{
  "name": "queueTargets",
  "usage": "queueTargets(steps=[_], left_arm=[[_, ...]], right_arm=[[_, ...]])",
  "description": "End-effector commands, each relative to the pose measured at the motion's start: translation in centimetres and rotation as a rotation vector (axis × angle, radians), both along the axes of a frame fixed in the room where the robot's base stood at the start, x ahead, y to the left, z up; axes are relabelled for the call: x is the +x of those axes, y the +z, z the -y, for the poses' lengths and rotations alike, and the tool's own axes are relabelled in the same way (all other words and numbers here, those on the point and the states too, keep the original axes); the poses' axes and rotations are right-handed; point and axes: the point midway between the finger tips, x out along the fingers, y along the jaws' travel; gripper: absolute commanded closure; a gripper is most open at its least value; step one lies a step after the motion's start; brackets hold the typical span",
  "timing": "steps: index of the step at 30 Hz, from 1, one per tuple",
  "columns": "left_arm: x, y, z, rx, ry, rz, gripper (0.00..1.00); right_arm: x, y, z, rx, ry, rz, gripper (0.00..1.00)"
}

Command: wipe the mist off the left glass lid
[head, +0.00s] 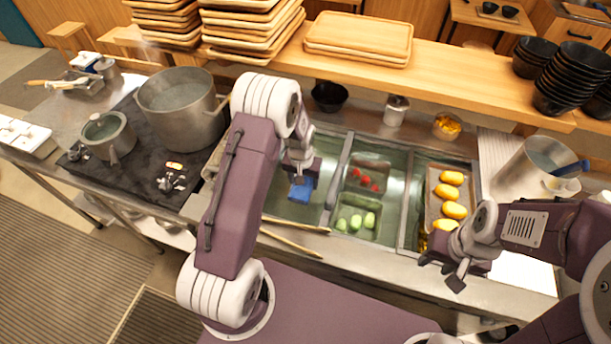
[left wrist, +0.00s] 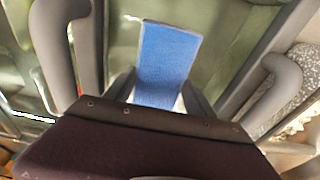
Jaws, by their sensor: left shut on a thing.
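The left glass lid (head: 287,208) is a pale greenish pane at the left of the counter's sunken section, partly hidden by my left arm. It also shows in the left wrist view (left wrist: 118,35), between grey curved bars. I cannot tell how much mist is on it. My left gripper (head: 301,180) is shut on a blue cloth or sponge (head: 300,191), over the lid. The blue piece sticks out between the fingers in the left wrist view (left wrist: 165,62); whether it touches the glass is unclear. My right gripper (head: 444,272) is empty and looks open, at the counter's front right.
Right of the lid are trays of red pieces (head: 364,180) and green pieces (head: 357,220), then a tray of yellow pieces (head: 452,194). Wooden sticks (head: 296,226) lie at the front edge. A large pot (head: 180,105) stands left; a wooden shelf (head: 440,75) runs behind.

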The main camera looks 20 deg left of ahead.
Motion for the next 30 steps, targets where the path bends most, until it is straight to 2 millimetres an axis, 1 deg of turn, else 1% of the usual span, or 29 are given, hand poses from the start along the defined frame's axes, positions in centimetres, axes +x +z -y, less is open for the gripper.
queueTargets(steps=[4, 10, 15, 20, 25, 30], left_arm=[[-0.5, 0.0, 0.0, 0.000, 0.000, 0.001, 0.69], [-2.6, -0.2, 0.1, 0.000, 0.000, 0.000, 0.69], [-3.7, -0.3, 0.2, 0.000, 0.000, 0.000, 0.69], [-3.7, -0.3, 0.0, 0.000, 0.001, 0.000, 0.69], [-3.8, -0.1, -1.5, 0.000, 0.003, 0.000, 0.69], [-3.8, -0.1, -2.1, 0.000, 0.000, 0.001, 0.69]], right_arm=[[0.0, 0.0, 0.0, 0.000, 0.000, 0.000, 0.60], [0.0, 0.1, 0.0, 0.000, 0.000, 0.000, 0.60], [0.0, 0.1, 0.0, 0.000, 0.000, 0.000, 0.60], [0.0, 0.2, 0.0, 0.000, 0.000, 0.000, 0.60], [0.0, 0.5, 0.0, 0.000, 0.000, 0.000, 0.60], [0.0, 0.5, 0.0, 0.000, 0.000, 0.000, 0.60]])
